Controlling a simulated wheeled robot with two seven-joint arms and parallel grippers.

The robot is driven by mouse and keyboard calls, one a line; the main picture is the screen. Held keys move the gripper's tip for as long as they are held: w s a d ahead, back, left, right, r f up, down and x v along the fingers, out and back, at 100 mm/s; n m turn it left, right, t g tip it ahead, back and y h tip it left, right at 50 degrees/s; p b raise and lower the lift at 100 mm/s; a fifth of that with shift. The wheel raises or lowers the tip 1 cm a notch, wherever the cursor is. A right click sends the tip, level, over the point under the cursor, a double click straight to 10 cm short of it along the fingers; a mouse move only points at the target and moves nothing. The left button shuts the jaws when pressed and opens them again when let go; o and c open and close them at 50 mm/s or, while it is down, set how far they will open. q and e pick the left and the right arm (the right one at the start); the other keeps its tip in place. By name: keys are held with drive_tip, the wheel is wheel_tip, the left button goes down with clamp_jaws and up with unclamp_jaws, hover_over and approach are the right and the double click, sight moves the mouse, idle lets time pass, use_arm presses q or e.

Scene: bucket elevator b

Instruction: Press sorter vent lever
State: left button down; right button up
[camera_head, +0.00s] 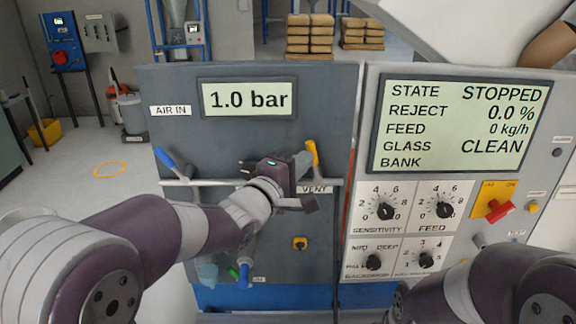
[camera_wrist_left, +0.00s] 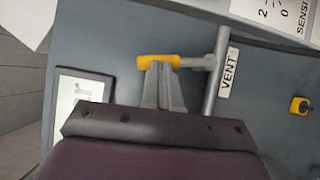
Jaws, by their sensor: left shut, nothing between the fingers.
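The vent lever has a yellow handle (camera_head: 312,153) and sits on the grey panel, right of and above the VENT label (camera_head: 314,189). My left gripper (camera_head: 303,160) is shut and empty, with its fingertips at the yellow handle. In the left wrist view the fingertips (camera_wrist_left: 158,66) meet the edge of the yellow lever handle (camera_wrist_left: 157,61); whether they touch cannot be told for sure. The grey lever stem and pipe (camera_wrist_left: 215,70) run beside the VENT label (camera_wrist_left: 228,73). My right arm shows at the lower right; its gripper is not visible.
A blue-handled lever (camera_head: 166,158) is under the AIR IN label. The pressure display (camera_head: 247,98) reads 1.0 bar. The sorter display (camera_head: 452,123) reads STOPPED. Knobs and a red switch (camera_head: 499,209) stand on the right panel. A blue-handled valve (camera_head: 243,274) is below.

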use_arm(q)
drive_tip(key=d+m+g+y+p, duration=0.1)
drive_tip(key=d+m, duration=0.1)
drive_tip(key=d+r+m+g+y+p, duration=0.1)
drive_tip(key=d+m, duration=0.1)
drive_tip(key=shift+m+y+p, duration=0.4)
use_arm(e)
drive_tip(key=r, duration=0.3)
drive_tip(key=shift+d+r, duration=0.3)
drive_tip(key=shift+r, duration=0.05)
use_arm(q)
drive_tip(key=shift+w+d+r, duration=0.1)
drive_tip(key=shift+d, duration=0.15)
use_arm(e)
drive_tip(key=shift+d, duration=0.15)
idle(0.3)
use_arm(q)
drive_tip(key=shift+r, duration=0.15)
idle(0.8)
